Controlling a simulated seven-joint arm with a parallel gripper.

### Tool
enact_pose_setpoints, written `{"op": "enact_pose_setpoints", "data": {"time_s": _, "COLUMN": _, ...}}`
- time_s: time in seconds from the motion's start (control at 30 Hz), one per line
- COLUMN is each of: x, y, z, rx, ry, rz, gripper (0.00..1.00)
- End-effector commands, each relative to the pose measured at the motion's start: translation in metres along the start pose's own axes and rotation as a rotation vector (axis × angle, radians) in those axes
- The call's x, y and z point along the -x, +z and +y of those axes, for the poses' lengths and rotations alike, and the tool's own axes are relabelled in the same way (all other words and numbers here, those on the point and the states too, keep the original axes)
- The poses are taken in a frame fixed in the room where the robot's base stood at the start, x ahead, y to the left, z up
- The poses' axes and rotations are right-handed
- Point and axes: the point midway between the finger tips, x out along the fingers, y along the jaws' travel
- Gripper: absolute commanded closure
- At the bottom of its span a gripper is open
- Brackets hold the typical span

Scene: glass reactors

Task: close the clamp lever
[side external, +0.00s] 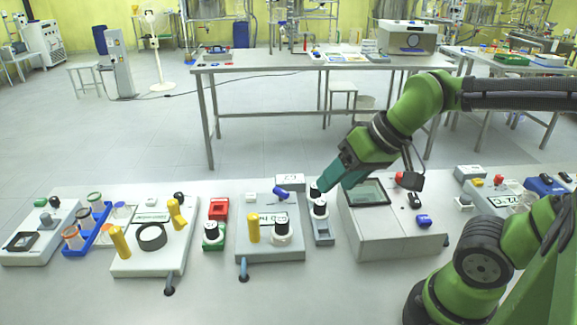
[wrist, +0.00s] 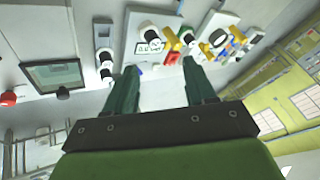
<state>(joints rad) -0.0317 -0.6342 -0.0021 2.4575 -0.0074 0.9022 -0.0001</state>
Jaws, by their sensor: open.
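No part is marked as the clamp lever, and I cannot tell for certain which one it is. A blue lever-like part (side external: 281,193) stands tilted at the back of the middle grey device (side external: 270,252), left of my gripper. A yellow lever-like part (side external: 176,214) stands on the left device (side external: 150,262). My gripper (side external: 328,188) has teal fingers and points down and left above the black-topped cylinders, apart from both levers. In the wrist view my gripper (wrist: 159,78) is open with nothing between the fingers; a yellow part (wrist: 172,42) lies beyond them.
A box with a dark glass window (side external: 366,193) stands right of my gripper. Black-capped cylinders on a narrow grey base (side external: 321,230) are just below it. A red box (side external: 218,208) and a blue rack (side external: 88,238) stand further left. The bench front is mostly clear.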

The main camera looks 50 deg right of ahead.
Motion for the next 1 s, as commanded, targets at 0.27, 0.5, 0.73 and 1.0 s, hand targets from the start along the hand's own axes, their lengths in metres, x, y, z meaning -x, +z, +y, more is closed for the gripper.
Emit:
{"op": "enact_pose_setpoints", "data": {"time_s": 0.27, "x": -0.041, "y": -0.065, "z": -0.041, "rx": 0.306, "ry": 0.072, "rz": -0.238, "gripper": 0.45}}
{"op": "enact_pose_setpoints", "data": {"time_s": 0.5, "x": -0.09, "y": -0.116, "z": -0.075, "rx": 0.747, "ry": 0.09, "rz": -0.473, "gripper": 0.45}}
{"op": "enact_pose_setpoints", "data": {"time_s": 0.73, "x": -0.098, "y": -0.147, "z": -0.095, "rx": 1.097, "ry": 0.037, "rz": -0.605, "gripper": 0.45}}
{"op": "enact_pose_setpoints", "data": {"time_s": 1.0, "x": -0.09, "y": -0.143, "z": -0.095, "rx": 1.224, "ry": -0.017, "rz": -0.644, "gripper": 0.45}}
